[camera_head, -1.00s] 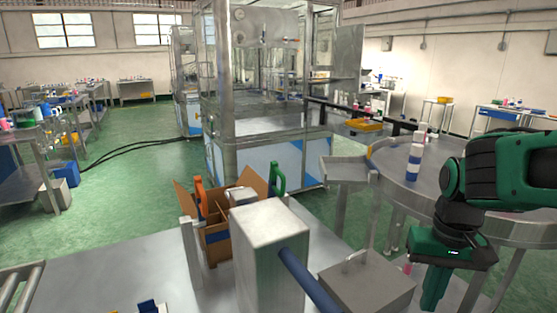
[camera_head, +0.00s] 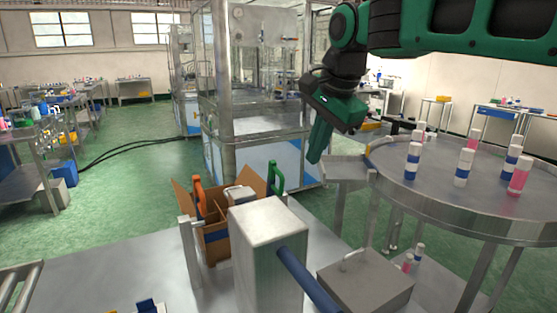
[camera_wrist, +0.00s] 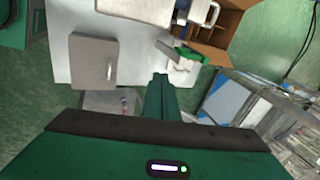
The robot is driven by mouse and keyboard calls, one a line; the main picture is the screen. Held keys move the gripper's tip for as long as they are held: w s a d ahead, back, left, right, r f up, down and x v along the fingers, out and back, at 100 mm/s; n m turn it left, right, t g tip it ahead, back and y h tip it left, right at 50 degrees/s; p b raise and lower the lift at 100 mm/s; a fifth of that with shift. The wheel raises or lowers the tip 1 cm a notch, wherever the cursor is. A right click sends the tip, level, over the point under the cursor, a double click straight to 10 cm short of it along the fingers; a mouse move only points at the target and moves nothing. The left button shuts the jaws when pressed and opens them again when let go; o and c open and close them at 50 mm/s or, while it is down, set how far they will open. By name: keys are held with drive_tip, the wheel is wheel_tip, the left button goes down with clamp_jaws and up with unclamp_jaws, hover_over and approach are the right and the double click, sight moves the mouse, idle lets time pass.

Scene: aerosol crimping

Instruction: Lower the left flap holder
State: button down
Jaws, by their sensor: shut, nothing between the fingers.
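An orange flap holder (camera_head: 198,193) stands upright at the left side of an open cardboard box (camera_head: 218,249). A green flap holder (camera_head: 276,177) stands upright at the box's right side. The green holder also shows in the wrist view (camera_wrist: 188,53); I cannot make out the orange one there. The box flaps stick outward, and a grey-white item (camera_head: 240,193) shows at its top. My gripper (camera_head: 314,158) is shut and empty, pointing down, above and right of the box in the head view. Its closed fingers also show in the wrist view (camera_wrist: 160,80).
A grey metal block (camera_head: 268,230) with a blue bar stands in front of the box. A lidded metal box (camera_head: 365,282) sits right of it. A round table (camera_head: 420,200) with several cans stands at the right. A glass-walled machine (camera_head: 265,130) stands behind the box.

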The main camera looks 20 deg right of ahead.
sight(276, 168)
drive_tip(key=w+a+r+m, duration=0.1)
drive_tip(key=w+a+r, duration=0.1)
drive_tip(key=a+r, duration=0.15)
drive_tip(key=shift+t, duration=0.3)
drive_tip(key=x, duration=1)
drive_tip(key=shift+s+a+f, duration=0.15)
drive_tip(key=shift+a+f, duration=0.1)
drive_tip(key=shift+a, duration=0.05)
drive_tip(key=shift+w+a+r, duration=0.1)
drive_tip(key=shift+w+r, duration=0.05)
drive_tip(key=shift+w, duration=0.45)
drive_tip(key=shift+w+a+r, duration=0.15)
drive_tip(key=shift+w+r, duration=0.05)
drive_tip(key=shift+w, duration=0.4)
drive_tip(key=shift+w+a+r, duration=0.1)
drive_tip(key=shift+w, duration=0.5)
